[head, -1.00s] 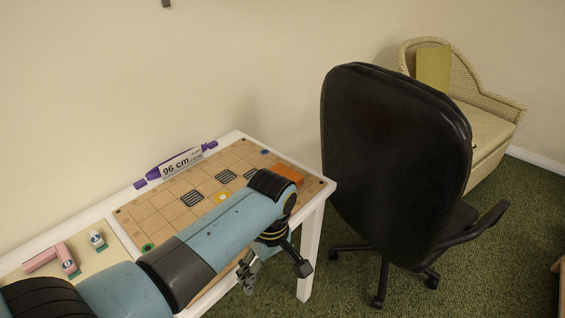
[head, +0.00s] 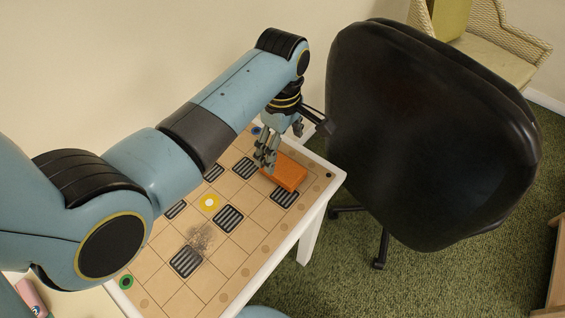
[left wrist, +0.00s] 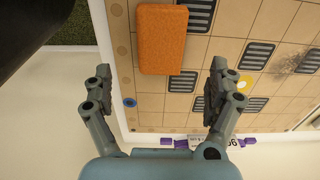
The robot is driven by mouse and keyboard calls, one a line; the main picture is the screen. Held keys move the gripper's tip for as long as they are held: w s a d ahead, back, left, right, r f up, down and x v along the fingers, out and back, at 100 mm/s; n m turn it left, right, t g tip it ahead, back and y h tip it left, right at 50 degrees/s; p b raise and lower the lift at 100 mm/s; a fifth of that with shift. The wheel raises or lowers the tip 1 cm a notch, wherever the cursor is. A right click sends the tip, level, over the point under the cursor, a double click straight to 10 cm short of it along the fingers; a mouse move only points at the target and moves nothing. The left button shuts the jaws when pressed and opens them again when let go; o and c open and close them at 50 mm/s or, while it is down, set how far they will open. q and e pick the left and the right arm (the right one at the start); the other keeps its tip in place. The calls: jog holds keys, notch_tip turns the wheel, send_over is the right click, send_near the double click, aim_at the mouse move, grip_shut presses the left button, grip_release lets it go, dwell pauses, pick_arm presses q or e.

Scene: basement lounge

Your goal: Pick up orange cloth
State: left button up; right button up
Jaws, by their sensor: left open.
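The orange cloth (head: 287,173) is a thick, block-like rectangle lying flat on the board near the table's right end. It also shows in the left wrist view (left wrist: 162,40) at the top, left of the middle. My left gripper (head: 265,163) is at the cloth's left edge in the head view, and its fingers cover a little of that edge. In the left wrist view my left gripper (left wrist: 155,88) has its two fingers wide apart and nothing between them. The cloth lies beyond the fingertips, in line with the gap. My right gripper is not in view.
The white table (head: 304,240) carries a tan gridded board (head: 220,262) with dark striped squares, a yellow ring (head: 209,203) and a dark smudge (head: 200,237). A black office chair (head: 425,130) stands close at the table's right end. The wall is close behind.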

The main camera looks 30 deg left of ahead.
aim_at(283, 167)
pick_arm(q)
jog(key=shift+f, duration=0.85)
jog(key=f, duration=0.4)
jog(key=shift+d+f, duration=0.2)
jog(key=shift+f, duration=0.35)
jog(key=shift+s, duration=0.1)
jog(key=shift+c, duration=0.7)
jog(key=c, duration=1.1)
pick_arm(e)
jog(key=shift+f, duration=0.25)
